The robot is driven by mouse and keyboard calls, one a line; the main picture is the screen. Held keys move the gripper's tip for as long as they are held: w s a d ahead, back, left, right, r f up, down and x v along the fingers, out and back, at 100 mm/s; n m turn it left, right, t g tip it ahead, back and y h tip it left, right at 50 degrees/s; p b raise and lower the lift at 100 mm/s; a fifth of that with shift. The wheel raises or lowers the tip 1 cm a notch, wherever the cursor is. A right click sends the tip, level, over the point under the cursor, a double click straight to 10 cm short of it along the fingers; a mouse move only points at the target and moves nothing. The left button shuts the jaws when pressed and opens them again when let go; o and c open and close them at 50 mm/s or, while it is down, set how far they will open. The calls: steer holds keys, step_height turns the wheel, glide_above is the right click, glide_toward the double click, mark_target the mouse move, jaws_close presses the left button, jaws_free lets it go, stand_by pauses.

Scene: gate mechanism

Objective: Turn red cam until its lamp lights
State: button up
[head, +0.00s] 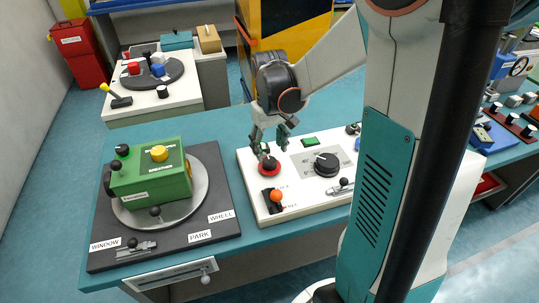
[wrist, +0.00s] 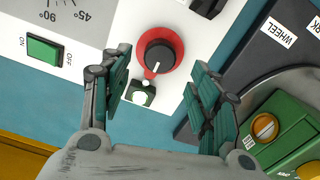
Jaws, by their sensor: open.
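The red cam (head: 268,171) is a red disc with a black knob on the white panel (head: 248,185). In the wrist view the red cam (wrist: 178,48) has a white pointer line aimed toward the bottom of the picture. A small black block with white round parts (wrist: 140,95) sits beside it; I cannot tell whether this is its lamp, and no glow shows there. My gripper (head: 269,147) is open above the cam, and its fingers also show in the wrist view (wrist: 161,62), one on each side of the knob, apparently apart from it.
The panel also carries a green switch (head: 309,141), a black dial (head: 326,164) and an orange-tipped lever (head: 276,196). To the left, a green box (head: 150,187) stands on a round plate over a dark base (head: 108,258) labelled WINDOW, PARK and WHEEL.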

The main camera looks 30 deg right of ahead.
mark_target(270, 160)
step_height(270, 160, up, 6)
steer(key=shift+r, duration=0.25)
stand_by(0.6)
